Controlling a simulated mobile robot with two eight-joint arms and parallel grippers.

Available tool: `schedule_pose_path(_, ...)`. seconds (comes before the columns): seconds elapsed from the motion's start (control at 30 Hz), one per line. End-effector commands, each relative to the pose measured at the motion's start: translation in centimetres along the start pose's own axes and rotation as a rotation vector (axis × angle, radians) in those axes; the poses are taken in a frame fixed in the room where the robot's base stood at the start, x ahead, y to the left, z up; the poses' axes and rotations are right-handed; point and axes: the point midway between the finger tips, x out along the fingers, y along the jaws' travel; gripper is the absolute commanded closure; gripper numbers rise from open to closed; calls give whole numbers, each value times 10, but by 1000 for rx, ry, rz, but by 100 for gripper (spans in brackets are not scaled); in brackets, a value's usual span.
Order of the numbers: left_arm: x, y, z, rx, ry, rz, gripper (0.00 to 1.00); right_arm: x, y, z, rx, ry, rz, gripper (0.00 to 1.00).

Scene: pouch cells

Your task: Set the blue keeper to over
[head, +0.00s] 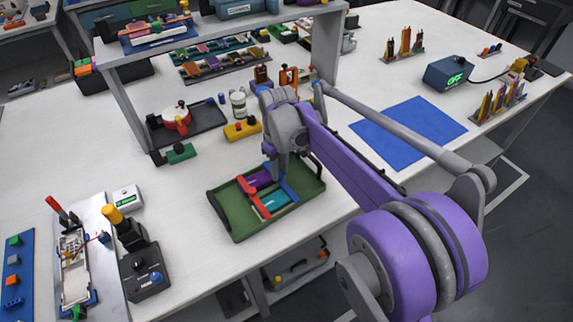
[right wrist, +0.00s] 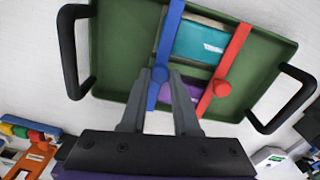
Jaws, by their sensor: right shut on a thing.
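A green tray (head: 233,220) with black handles holds a purple pouch cell (head: 259,180) and a teal pouch cell (head: 274,203). The blue keeper (head: 287,188) is a bar along the cells' right side in the head view; the red keeper (head: 253,197) lies along their left side. In the right wrist view the blue keeper (right wrist: 169,38) runs along one edge of the teal cell (right wrist: 200,42), and the red keeper (right wrist: 235,47) has a round knob. My left gripper is not in view.
A yellow block (head: 242,130), a white bottle (head: 238,103) and a dark tray (head: 203,120) stand behind the green tray. A black joystick box (head: 145,270) stands at the left. The tabletop just left of the green tray is clear.

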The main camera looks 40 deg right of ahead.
Motion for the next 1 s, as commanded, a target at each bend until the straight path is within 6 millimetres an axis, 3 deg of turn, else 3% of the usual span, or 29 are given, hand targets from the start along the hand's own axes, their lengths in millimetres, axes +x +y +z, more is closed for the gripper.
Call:
schedule_pose_path(0.13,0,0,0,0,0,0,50,0,1,0,2,0,1,100)
schedule_pose_path(0.17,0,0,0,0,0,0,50,0,1,0,2,0,1,69)
schedule_pose_path(0.33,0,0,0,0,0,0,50,0,1,0,2,0,1,39)
schedule_pose_path(0.67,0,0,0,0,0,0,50,-3,1,0,2,0,1,39)
schedule_pose_path(0.77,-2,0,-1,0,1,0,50,-13,1,0,2,0,1,39)
schedule_pose_path(1.0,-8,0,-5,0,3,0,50,-61,1,0,2,0,1,39)
